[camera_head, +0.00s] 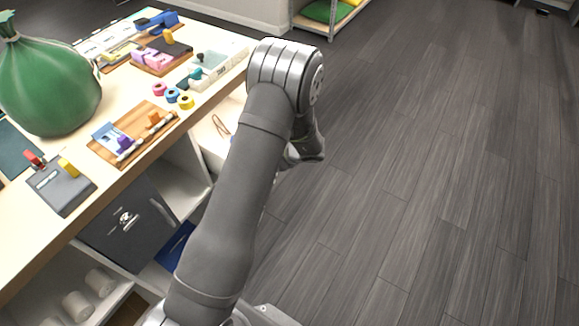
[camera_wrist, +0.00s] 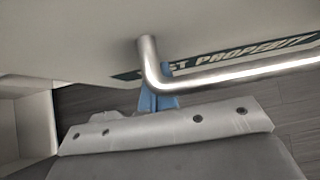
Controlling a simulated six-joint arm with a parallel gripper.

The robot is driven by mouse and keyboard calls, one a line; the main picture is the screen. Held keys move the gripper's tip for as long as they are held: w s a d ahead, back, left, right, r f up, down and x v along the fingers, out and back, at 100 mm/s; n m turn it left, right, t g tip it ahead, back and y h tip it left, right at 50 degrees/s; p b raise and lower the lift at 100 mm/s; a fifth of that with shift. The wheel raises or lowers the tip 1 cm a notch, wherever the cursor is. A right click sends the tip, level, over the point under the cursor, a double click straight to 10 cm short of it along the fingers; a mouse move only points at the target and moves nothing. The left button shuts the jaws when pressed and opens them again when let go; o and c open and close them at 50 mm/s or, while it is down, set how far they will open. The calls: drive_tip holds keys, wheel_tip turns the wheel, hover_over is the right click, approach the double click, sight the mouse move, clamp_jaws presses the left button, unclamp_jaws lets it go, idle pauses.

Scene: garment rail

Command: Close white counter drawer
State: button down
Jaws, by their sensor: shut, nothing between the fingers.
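The white drawer (camera_head: 208,150) is pulled out from under the counter top in the head view, partly hidden behind my arm. In the wrist view its pale front (camera_wrist: 75,35) fills the upper part, with a dark label strip partly reading "PROPERTY". A bent metal bar handle (camera_wrist: 235,73) crosses in front of it. My gripper (camera_wrist: 157,98) is shut and empty, its blue fingertips close to the bend of the handle and partly hidden by it. I cannot tell whether they touch. In the head view my arm hides the fingers.
The counter top (camera_head: 28,258) holds a green sack (camera_head: 48,85), wooden boards, tape rolls and small boxes. Below are a dark grey drawer (camera_head: 128,226) and open shelves with white rolls (camera_head: 78,303). The wood floor (camera_head: 430,180) to the right is clear.

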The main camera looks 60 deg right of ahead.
drive_tip(key=w, duration=1.8)
drive_tip(key=shift+w+r, duration=0.1)
drive_tip(key=s+r, duration=0.7)
drive_tip(key=s, duration=0.5)
drive_tip(key=shift+w+f, duration=0.1)
drive_tip(key=shift+f, duration=0.05)
